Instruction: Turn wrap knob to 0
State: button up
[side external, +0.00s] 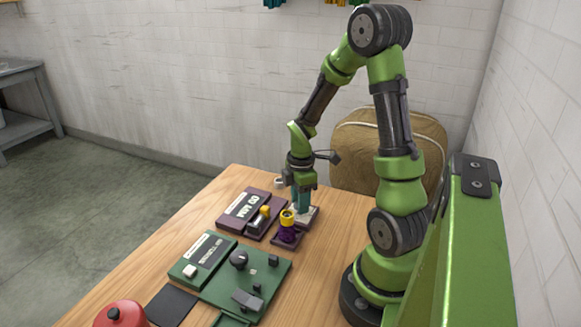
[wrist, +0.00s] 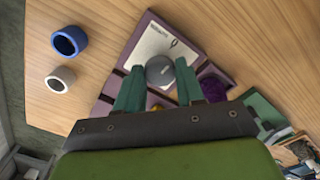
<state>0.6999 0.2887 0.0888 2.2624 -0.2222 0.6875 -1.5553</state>
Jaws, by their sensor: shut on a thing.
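The wrap knob (wrist: 159,66) is a grey round knob on a white dial plate (wrist: 152,40) with small print and a dark pointer-like mark, in the wrist view. My gripper (wrist: 160,74) has its two teal fingers on either side of the knob and is shut on it. In the side view my gripper (side external: 303,208) reaches straight down onto the pale plate (side external: 314,214) at the far end of the table; the knob is hidden there by the fingers. The knob's setting and the dial's numbers are too small to read.
A purple skein with a yellow top (side external: 288,228) stands close beside my gripper. A dark purple panel (side external: 241,210) lies left of it, and a green panel (side external: 252,275) lies nearer. A blue ring (wrist: 69,41) and a white ring (wrist: 60,80) lie on the wood. A red container (side external: 120,314) stands front left.

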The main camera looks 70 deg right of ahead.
jog(key=o, duration=1)
jog(key=shift+o, duration=0.2)
notch_tip(320, 180, up, 17)
jog(key=s+a+r+m+t+y, duration=0.1)
jog(key=a+r+m+t, duration=0.1)
jog(key=a+m, duration=0.4)
jog(key=a+r+m+t+y, duration=0.1)
jog(key=a+m+t, duration=0.4)
jog(key=a, duration=1)
jog(key=shift+s+a+r+m, duration=0.15)
jog(key=shift+s+r+m, duration=0.35)
jog(key=shift+m, duration=0.6)
